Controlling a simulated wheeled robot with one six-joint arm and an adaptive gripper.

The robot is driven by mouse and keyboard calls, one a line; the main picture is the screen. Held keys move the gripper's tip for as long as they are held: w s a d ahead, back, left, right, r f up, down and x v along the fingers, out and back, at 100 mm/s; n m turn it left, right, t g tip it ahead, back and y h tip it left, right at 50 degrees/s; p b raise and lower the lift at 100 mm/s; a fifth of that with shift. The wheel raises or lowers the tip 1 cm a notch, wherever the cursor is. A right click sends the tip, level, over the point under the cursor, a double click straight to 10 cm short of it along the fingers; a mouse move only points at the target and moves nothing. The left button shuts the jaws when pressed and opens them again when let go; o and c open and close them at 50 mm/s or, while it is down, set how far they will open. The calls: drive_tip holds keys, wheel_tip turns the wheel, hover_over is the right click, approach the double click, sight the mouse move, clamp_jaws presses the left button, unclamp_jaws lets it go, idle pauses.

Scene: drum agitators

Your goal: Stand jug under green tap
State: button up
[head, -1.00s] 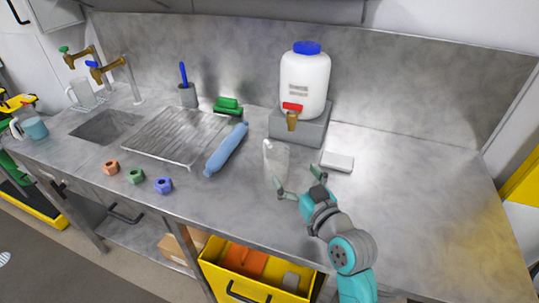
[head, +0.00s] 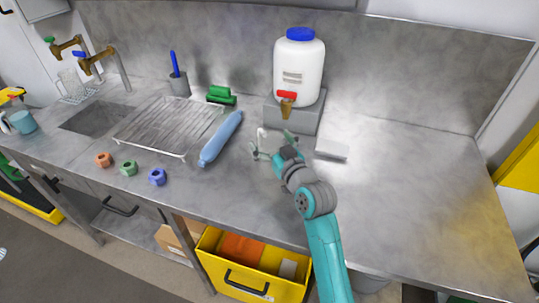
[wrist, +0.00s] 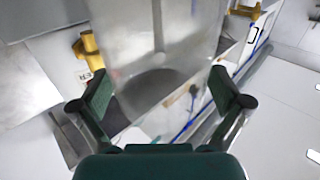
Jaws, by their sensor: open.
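A clear jug (head: 262,133) stands on the steel counter, mostly hidden behind my gripper. My gripper (head: 272,143) is open at the jug, in front of the white drum. In the wrist view the see-through jug (wrist: 155,40) fills the space ahead of and between the spread fingers (wrist: 158,76); I cannot tell whether they touch it. The green-handled brass tap (head: 66,45) is at the far left, beside a blue-handled tap (head: 92,60). Another clear vessel (head: 68,80) stands on a small grid below the taps.
A blue bottle-like roll (head: 221,139) lies left of my gripper, beside a wire rack (head: 155,130). A white drum (head: 299,72) with a red-handled spigot stands on a grey block (head: 309,112). Coloured nuts lie near the front edge.

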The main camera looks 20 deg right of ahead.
drive_tip(key=shift+w, duration=0.25)
drive_tip(key=c, duration=1.5)
